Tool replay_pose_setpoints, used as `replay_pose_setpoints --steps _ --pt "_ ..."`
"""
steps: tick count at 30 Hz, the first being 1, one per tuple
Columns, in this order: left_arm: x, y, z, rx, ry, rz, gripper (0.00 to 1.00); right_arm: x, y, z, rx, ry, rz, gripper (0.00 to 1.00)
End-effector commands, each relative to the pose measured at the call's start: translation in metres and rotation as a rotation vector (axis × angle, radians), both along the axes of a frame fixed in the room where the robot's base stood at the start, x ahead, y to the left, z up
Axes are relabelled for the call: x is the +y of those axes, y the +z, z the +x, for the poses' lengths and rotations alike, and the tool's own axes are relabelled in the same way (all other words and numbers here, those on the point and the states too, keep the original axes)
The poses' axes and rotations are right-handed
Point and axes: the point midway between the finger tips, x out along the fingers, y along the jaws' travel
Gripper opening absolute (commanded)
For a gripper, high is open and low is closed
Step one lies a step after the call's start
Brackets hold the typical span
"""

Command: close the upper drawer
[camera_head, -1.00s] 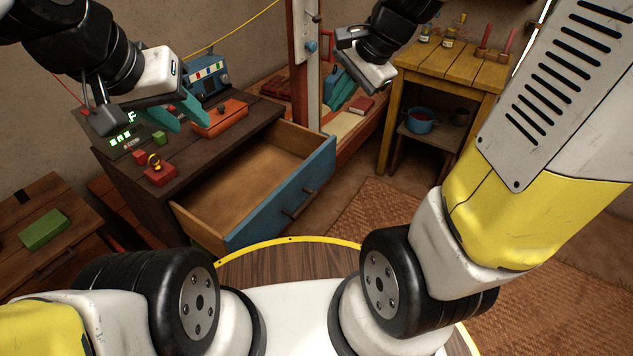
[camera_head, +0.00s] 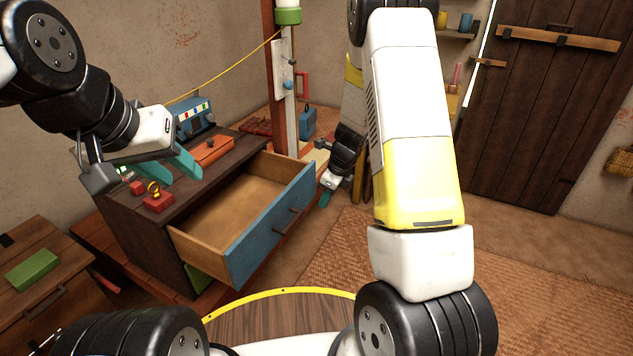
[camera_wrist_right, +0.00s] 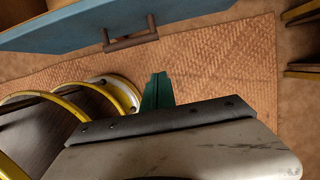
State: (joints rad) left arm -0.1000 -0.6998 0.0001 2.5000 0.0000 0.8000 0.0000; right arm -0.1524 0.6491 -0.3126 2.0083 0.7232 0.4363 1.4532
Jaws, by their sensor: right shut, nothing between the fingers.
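The upper drawer, with a blue front (camera_head: 272,225) and a bare wooden inside (camera_head: 225,210), stands well out of the dark wooden cabinet (camera_head: 130,220). Its brown handle (camera_head: 287,220) shows on the front, and also in the right wrist view (camera_wrist_right: 130,42). My right gripper (camera_head: 325,198) is to the right of the drawer front, apart from it. In the right wrist view its green fingers (camera_wrist_right: 157,92) are together and empty, below and right of the handle. My left gripper (camera_head: 190,166) is above the cabinet top; its finger gap is unclear.
On the cabinet top are an orange box (camera_head: 208,151), a red block with a yellow ring (camera_head: 157,198) and a blue device (camera_head: 194,118). A green front (camera_head: 196,280) shows under the drawer. A low table (camera_head: 50,285) stands left. The woven mat (camera_head: 345,250) before the drawer is clear.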

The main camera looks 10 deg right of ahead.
Motion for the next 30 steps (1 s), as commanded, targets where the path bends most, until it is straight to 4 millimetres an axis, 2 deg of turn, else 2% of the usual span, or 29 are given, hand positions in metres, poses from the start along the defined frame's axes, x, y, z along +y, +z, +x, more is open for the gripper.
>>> replay_pose_setpoints --steps 3,8,12,16,30 --pt "0.000 0.000 0.000 0.000 0.000 0.000 0.36 0.006 -0.028 0.003 0.005 -0.001 0.000 0.00" --pt "0.000 0.000 0.000 0.000 0.000 0.000 0.36 0.014 -0.059 0.009 0.004 0.000 0.000 0.00" --pt "0.000 0.000 0.000 0.000 0.000 0.000 0.36 0.033 -0.061 0.023 -0.002 0.005 -0.002 0.00" --pt "0.000 0.000 0.000 0.000 0.000 0.000 0.36 0.042 -0.063 0.030 -0.001 0.004 -0.001 0.00" --pt "0.000 0.000 0.000 0.000 0.000 0.000 0.36 0.046 -0.063 0.033 -0.001 0.002 0.000 0.00"
